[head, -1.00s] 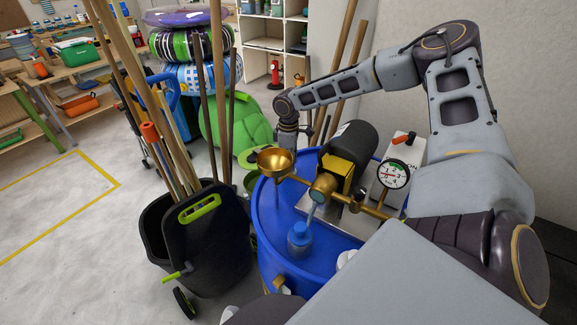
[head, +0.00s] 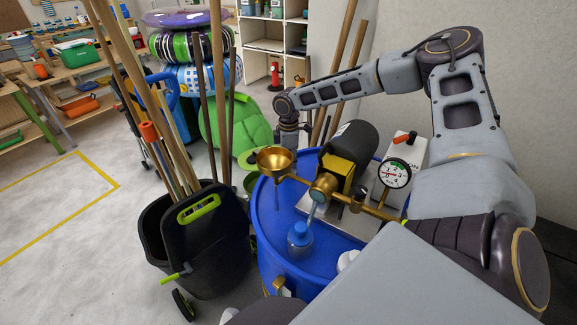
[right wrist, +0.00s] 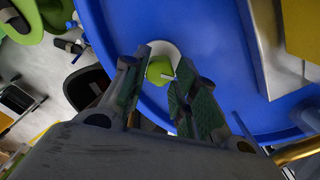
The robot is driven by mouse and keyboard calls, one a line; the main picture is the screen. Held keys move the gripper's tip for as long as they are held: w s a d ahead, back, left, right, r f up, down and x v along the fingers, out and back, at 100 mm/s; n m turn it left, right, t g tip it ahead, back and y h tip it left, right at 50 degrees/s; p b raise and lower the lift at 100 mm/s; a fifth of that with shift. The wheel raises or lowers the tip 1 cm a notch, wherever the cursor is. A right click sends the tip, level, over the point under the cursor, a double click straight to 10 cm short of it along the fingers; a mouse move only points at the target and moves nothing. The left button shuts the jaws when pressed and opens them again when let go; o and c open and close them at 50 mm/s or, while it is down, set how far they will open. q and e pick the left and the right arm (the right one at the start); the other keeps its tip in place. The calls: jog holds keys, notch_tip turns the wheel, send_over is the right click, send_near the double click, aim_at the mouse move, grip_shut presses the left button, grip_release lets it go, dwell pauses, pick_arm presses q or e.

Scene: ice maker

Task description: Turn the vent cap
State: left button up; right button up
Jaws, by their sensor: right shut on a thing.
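The vent cap (right wrist: 159,70) is a small green round knob with a pale ring (right wrist: 168,48) beside it, on the blue drum top in the right wrist view. My right gripper (right wrist: 157,64) has one finger on each side of the cap and is shut on it. In the head view my right wrist (head: 285,108) hangs just behind the brass funnel (head: 275,160). The fingertips and the cap are hidden there behind the funnel. My left gripper is in neither view.
The blue drum (head: 285,215) carries brass piping, a dial gauge (head: 395,173), a black-and-yellow motor (head: 350,145) and a blue-capped bottle (head: 299,238). A black bin of poles (head: 205,245) stands close on the left. Open floor lies farther left.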

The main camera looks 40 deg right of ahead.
jog(key=shift+n, duration=1.7)
jog(key=shift+n+b, duration=0.4)
jog(key=shift+n, duration=0.8)
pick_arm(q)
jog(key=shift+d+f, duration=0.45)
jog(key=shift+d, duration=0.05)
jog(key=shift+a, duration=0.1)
